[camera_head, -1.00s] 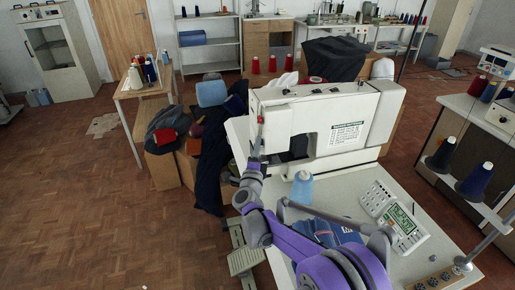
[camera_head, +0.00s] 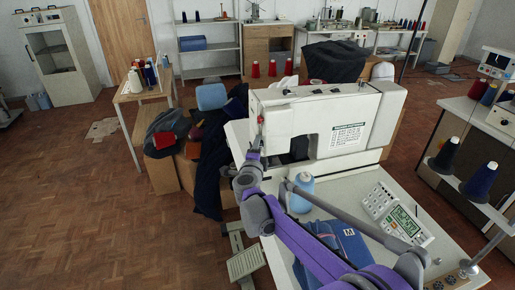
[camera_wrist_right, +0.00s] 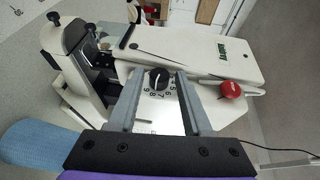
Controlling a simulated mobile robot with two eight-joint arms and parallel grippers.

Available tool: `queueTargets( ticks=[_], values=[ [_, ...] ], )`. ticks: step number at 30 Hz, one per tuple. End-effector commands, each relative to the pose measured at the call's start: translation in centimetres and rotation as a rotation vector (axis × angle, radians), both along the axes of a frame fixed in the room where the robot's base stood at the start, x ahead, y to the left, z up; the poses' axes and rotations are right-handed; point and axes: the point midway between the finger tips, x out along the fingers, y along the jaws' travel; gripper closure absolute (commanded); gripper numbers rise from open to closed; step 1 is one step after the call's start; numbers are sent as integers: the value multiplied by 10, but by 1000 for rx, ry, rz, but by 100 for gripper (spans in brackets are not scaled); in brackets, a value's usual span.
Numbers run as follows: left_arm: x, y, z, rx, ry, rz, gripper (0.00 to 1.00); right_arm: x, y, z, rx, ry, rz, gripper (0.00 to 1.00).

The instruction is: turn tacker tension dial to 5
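The tension dial (camera_wrist_right: 158,79) is a black knob on a white numbered plate on the tacker's end face, in the right wrist view. Digits show around its lower edge; I cannot tell which one it points to. My right gripper (camera_wrist_right: 160,76) is open, with its two grey fingers on either side of the dial in the picture. I cannot tell whether they touch it. In the head view the white tacker (camera_head: 345,115) stands on its table, and my right gripper (camera_head: 257,146) is at its left end, where the dial is not discernible. My left gripper is not in view.
A red knob (camera_wrist_right: 231,90) sits close to the right of the dial. A blue thread cone (camera_head: 301,194), folded blue cloth (camera_head: 345,245) and a control panel (camera_head: 400,222) are on the table near my right arm. Dark garments (camera_head: 212,165) hang left of the machine.

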Motion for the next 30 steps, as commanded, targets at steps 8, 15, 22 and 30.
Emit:
queueTargets(
  ticks=[8,15,22,30],
  values=[
    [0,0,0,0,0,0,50,0,0,0,0,0,0,38],
    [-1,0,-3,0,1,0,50,-17,4,1,0,0,1,38],
    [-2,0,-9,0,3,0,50,-63,14,6,1,0,3,38],
    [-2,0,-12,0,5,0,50,-100,20,10,1,0,0,38]
  ],
)
